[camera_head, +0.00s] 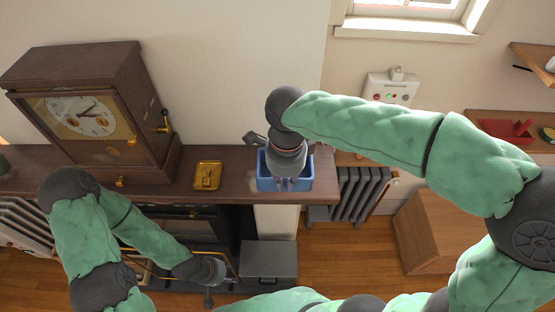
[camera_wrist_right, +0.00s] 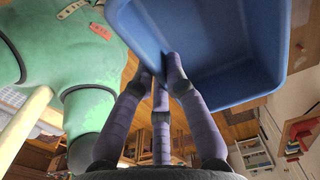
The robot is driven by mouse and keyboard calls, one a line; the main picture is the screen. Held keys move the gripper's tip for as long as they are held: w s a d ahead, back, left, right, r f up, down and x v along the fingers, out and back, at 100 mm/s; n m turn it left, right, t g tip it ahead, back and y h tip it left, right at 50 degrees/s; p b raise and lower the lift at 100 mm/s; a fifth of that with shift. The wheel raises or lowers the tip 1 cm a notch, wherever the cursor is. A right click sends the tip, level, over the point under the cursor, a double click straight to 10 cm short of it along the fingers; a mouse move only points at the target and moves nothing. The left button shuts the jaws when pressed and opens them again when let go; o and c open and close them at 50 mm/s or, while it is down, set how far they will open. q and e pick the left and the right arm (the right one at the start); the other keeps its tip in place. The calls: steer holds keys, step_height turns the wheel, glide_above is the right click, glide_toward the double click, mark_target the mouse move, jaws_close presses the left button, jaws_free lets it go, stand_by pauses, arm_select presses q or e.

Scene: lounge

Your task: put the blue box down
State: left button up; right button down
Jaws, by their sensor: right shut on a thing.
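The blue box (camera_head: 264,181) is an open-topped box at the right end of the brown mantel shelf (camera_head: 228,186) in the head view. My right gripper (camera_head: 290,184) reaches down over it and hides part of it. In the right wrist view, the fingers (camera_wrist_right: 172,72) are closed on the wall of the blue box (camera_wrist_right: 222,85). I cannot tell whether its underside touches the shelf. My left gripper (camera_head: 208,290) is low in front of the fireplace, away from the box, and its fingers are too small to read.
A brass-coloured tray (camera_head: 207,176) lies on the shelf left of the box. A wooden clock (camera_head: 95,115) stands further left. A grey radiator (camera_head: 358,195) and a wooden cabinet (camera_head: 425,232) are to the right. A grey box (camera_head: 268,262) is below the shelf.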

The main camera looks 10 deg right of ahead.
mark_target(306, 166)
steer(key=w+d+f, duration=0.1)
steer(key=w+d, duration=0.1)
steer(key=w+d+f, duration=0.2)
steer(key=d, duration=0.1)
steer(key=w+d+f+p, duration=0.1)
steer(key=w+d, duration=0.1)
steer(key=shift+d+f, duration=0.15)
steer(key=shift+d, duration=0.05)
steer(key=shift+w+d+f, duration=0.45)
steer(key=shift+d+f, duration=0.1)
steer(key=shift+f, duration=0.4)
steer(key=shift+w+d+f, duration=0.45)
steer(key=shift+d+f, duration=0.15)
steer(key=shift+f, duration=0.3)
steer(key=shift+w+d+f, duration=0.45)
steer(key=shift+d+f, duration=0.1)
steer(key=shift+f, duration=0.4)
steer(key=shift+w+f, duration=0.1)
steer(key=shift+f, duration=1.4)
steer(key=shift+f, duration=0.15)
steer(key=c, duration=1.3)
jaws_free()
